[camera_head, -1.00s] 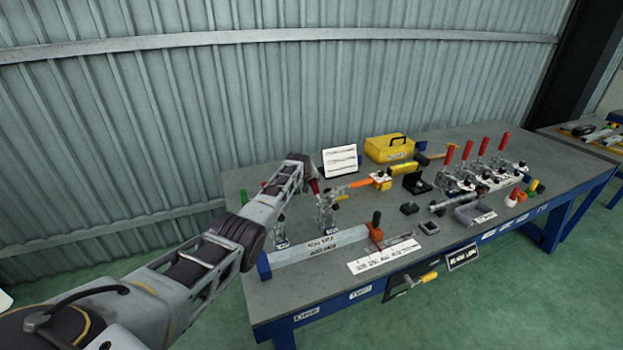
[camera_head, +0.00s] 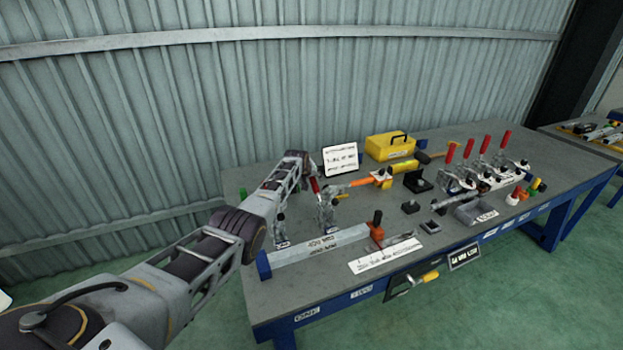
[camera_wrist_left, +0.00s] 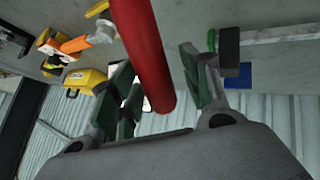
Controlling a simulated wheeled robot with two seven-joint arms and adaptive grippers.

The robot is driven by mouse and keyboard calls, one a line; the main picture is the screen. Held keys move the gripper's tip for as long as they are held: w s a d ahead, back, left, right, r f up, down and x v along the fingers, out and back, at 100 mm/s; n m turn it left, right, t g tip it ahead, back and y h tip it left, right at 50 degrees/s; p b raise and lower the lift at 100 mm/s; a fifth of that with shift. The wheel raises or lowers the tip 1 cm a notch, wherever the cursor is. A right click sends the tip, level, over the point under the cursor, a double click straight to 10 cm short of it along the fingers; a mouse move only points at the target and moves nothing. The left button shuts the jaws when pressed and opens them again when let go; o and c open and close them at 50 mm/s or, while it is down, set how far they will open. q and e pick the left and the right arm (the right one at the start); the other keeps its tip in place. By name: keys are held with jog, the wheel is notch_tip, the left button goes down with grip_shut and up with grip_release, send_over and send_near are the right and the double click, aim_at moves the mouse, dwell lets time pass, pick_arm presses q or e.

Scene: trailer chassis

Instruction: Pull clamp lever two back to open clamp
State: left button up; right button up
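The red-handled clamp lever (camera_head: 314,186) stands up from a silver toggle clamp (camera_head: 327,213) on the left part of the bench. In the left wrist view the red handle (camera_wrist_left: 140,40) is large and lies between the two fingers. My left gripper (camera_wrist_left: 160,62) is open around the handle, with a gap on its right side; contact on the left side cannot be told. In the head view the end of my left arm is just left of the handle, and the fingers are mostly hidden. A second silver clamp (camera_head: 280,231) stands left of it. My right gripper is not in view.
A white sign (camera_head: 341,159), orange tool (camera_head: 362,183) and yellow toolbox (camera_head: 390,145) lie behind and right. Several red-handled clamps (camera_head: 483,165) stand further right. A corrugated wall is behind the bench.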

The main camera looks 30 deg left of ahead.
pick_arm(q)
jog(key=shift+s+r, duration=0.2)
dwell(0.4)
jog(key=v, duration=1.1)
jog(key=shift+s+r, duration=0.15)
jog(key=shift+r, duration=0.05)
dwell(1.0)
jog(key=shift+d, duration=0.1)
dwell(0.5)
